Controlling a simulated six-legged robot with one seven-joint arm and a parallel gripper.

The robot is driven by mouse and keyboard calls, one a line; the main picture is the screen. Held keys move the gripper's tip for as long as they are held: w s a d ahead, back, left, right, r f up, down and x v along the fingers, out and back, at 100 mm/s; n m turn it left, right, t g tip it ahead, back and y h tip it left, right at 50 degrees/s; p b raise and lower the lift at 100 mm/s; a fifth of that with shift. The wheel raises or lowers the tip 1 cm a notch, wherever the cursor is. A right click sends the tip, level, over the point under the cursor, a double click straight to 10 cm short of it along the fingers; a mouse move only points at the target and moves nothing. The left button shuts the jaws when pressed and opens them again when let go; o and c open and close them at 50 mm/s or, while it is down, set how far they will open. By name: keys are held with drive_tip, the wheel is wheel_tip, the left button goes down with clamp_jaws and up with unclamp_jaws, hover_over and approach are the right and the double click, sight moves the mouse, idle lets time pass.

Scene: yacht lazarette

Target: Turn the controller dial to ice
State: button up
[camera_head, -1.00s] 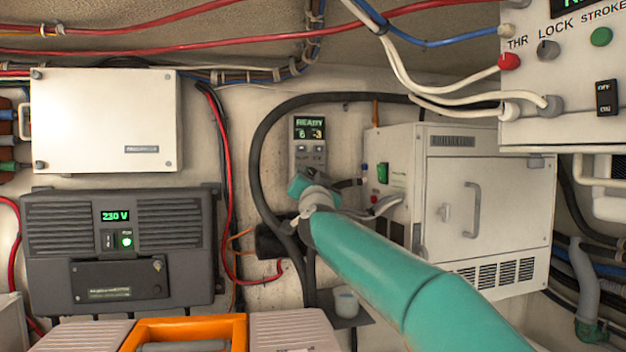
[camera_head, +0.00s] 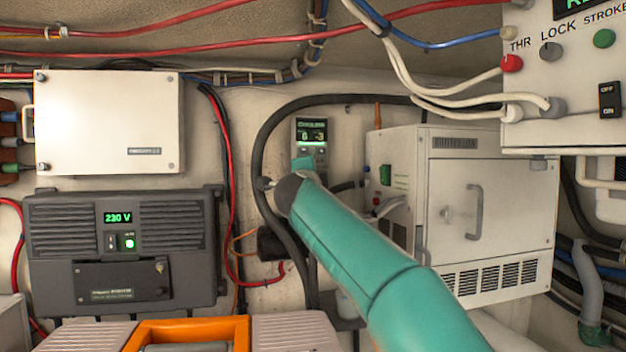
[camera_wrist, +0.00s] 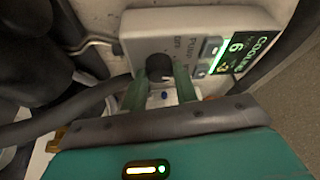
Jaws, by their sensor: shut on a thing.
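The controller (camera_head: 311,128) is a small grey box on the back wall with a lit green display. The wrist view shows the controller (camera_wrist: 135,22) close up and tilted, its display (camera_wrist: 237,52) reading "COOLING" with a 6 and a smaller 3. In the head view my arm hides the dial and most of the gripper.
A thick black hose (camera_head: 262,150) loops around the controller. A white cabinet (camera_head: 490,215) stands to its right, and a grey 230 V unit (camera_head: 125,250) to the left. A panel with switches (camera_head: 570,120) hangs at upper right.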

drive_tip(key=shift+m, duration=0.6)
drive_tip(key=shift+r+g, duration=0.1)
drive_tip(key=shift+g, duration=0.2)
drive_tip(key=o, duration=1)
drive_tip(key=s+a, duration=0.1)
drive_tip(key=s, duration=0.8)
drive_tip(key=s+a, duration=0.1)
drive_tip(key=s, duration=0.3)
drive_tip(key=shift+s+a, duration=0.3)
drive_tip(key=shift+a, duration=0.05)
